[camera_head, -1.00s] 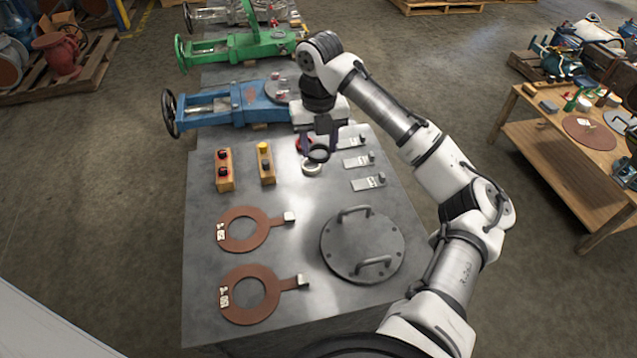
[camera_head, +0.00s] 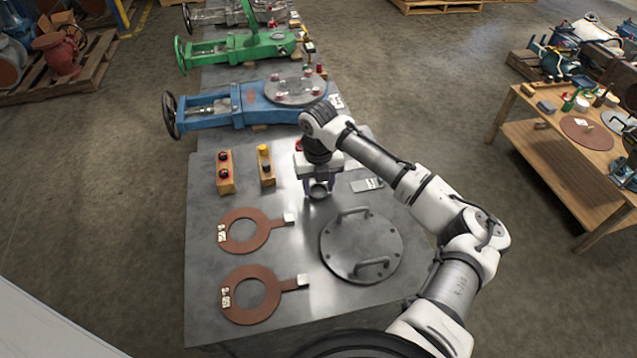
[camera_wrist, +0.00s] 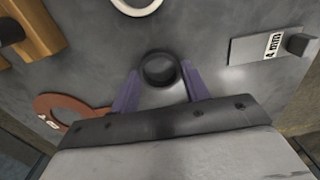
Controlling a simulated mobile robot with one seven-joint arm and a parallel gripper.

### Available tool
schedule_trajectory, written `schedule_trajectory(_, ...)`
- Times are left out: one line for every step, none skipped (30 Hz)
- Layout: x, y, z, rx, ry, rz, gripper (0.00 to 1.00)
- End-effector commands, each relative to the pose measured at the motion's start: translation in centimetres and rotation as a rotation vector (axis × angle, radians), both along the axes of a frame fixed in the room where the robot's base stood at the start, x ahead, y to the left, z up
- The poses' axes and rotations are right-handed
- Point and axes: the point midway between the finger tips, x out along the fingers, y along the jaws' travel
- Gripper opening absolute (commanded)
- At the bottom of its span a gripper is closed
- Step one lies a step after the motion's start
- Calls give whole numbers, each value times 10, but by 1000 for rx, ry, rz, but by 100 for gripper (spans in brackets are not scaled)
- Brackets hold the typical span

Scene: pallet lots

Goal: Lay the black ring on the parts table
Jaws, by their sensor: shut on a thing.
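The black ring (camera_wrist: 143,70) is held between the two purple fingers of my gripper (camera_head: 319,187). It hangs over the grey metal tabletop (camera_head: 205,275); a small gap to the metal cannot be made out. In the wrist view the ring's open middle shows bare metal. A wooden table (camera_head: 560,180) with assorted parts stands apart at the right. The pictures do not show which table is called the parts table.
A round steel cover (camera_head: 345,240) with two handles lies just in front of my gripper. Two brown tagged rings (camera_head: 238,247) and two button boxes (camera_head: 225,183) are to the left. A white ring (camera_wrist: 150,9) and a metal tag (camera_wrist: 250,50) lie close by. Valves (camera_head: 255,103) stand behind.

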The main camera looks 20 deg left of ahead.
Motion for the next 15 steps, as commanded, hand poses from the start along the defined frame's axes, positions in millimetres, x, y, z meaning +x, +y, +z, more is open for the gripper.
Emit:
schedule_trajectory(0, 0, 0, 0, 0, 0, 23)
schedule_trajectory(0, 0, 0, 0, 0, 0, 23)
schedule_trajectory(0, 0, -1, 0, 0, 0, 23)
schedule_trajectory(0, 0, -2, 0, 0, 0, 23)
schedule_trajectory(0, 0, -3, 1, 1, 0, 23)
schedule_trajectory(0, 0, -4, 1, 1, 0, 23)
schedule_trajectory(0, 0, -4, 0, 0, 0, 48)
schedule_trajectory(0, 0, -3, 0, 0, 0, 52)
schedule_trajectory(0, 0, -3, 0, 0, 0, 58)
schedule_trajectory(0, 0, -3, 0, 0, 0, 62)
schedule_trajectory(0, 0, -3, 0, 0, 0, 66)
schedule_trajectory(0, 0, -3, 0, 0, 0, 68)
schedule_trajectory(0, 0, -3, 0, 0, 0, 68)
schedule_trajectory(0, 0, -3, 0, 0, 0, 68)
schedule_trajectory(0, 0, -3, 0, 0, 0, 68)
